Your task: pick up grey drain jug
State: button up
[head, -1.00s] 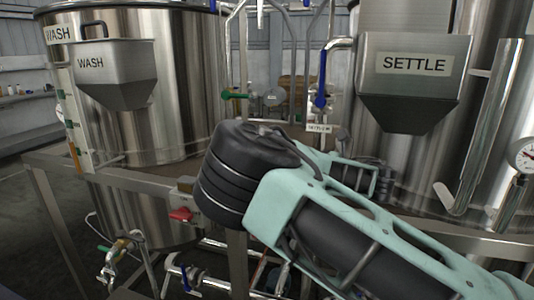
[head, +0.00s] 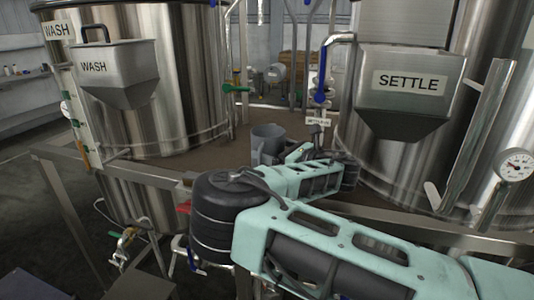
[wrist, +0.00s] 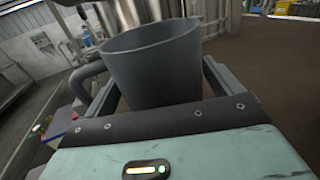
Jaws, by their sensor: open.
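The grey drain jug (head: 267,140) stands on the brown deck between the wash tank and the settle tank in the head view. In the wrist view the jug (wrist: 155,65) is large and close, with its handle on the left. My gripper (wrist: 160,95) is open, with one finger on each side of the jug's body. I cannot tell whether the fingers touch it. In the head view my arm covers the jug's lower right part, and the fingertips are mostly hidden.
The wash tank (head: 175,90) is at left and the settle tank (head: 375,165) at right. A valve with a blue handle (head: 321,75) and a hanging tag (head: 318,122) are close right of the jug. A metal rail (head: 130,170) runs along the deck's front edge.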

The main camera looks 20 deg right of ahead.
jog(key=shift+w+a, duration=0.4)
jog(key=shift+w, duration=0.1)
jog(key=c, duration=0.8)
